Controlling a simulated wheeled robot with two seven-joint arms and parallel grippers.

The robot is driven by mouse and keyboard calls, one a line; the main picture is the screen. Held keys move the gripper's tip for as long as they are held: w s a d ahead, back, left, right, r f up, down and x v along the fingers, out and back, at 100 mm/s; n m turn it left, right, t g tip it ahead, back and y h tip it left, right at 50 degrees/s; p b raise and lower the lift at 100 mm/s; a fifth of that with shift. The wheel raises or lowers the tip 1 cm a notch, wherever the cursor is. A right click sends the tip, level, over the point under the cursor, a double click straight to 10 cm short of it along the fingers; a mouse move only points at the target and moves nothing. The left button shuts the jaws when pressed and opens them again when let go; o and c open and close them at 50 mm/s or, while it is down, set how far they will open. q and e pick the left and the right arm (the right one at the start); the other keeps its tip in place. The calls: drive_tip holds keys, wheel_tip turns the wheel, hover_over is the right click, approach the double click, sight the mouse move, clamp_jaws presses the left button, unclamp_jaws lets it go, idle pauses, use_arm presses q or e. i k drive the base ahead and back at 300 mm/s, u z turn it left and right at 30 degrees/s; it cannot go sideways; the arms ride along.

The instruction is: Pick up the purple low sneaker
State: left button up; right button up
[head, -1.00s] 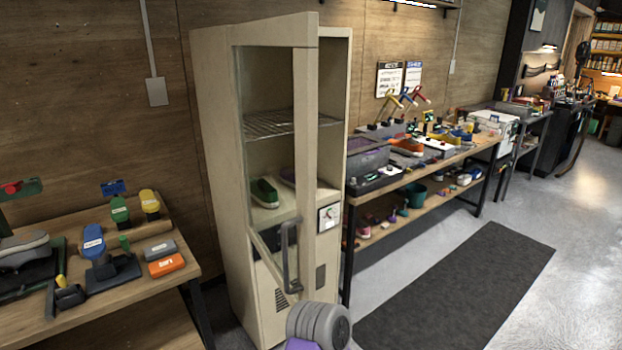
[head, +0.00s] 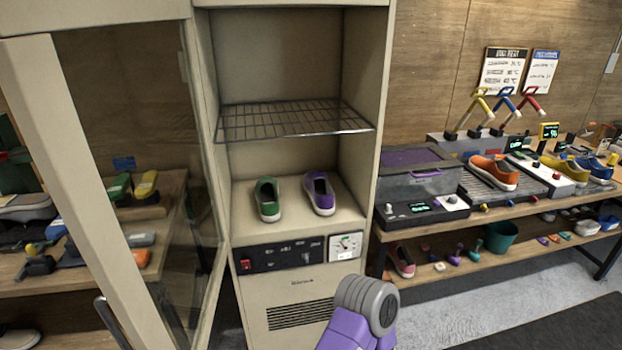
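The purple low sneaker (head: 320,193) stands upright on the floor of the tall beige cabinet (head: 381,90). Its white sole and toe face the front. A green sneaker (head: 268,198) stands just left of it, with a small gap between them. The cabinet's glass door (head: 75,165) stands open on the left, and the opening in front of both sneakers is clear. A purple and grey part of my arm shows at the bottom centre, below the sneakers and apart from them. Neither of my grippers is in view.
A wire shelf (head: 290,120) spans the cabinet above the sneakers. A control panel with a gauge (head: 345,245) sits below them. A workbench (head: 470,235) with shoes and devices stands at the right. Another bench (head: 150,210) shows through the door glass.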

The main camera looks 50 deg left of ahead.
sight(319, 184)
drive_tip(key=u, duration=0.95)
drive_tip(key=i, duration=1.25)
drive_tip(key=u, duration=1.1)
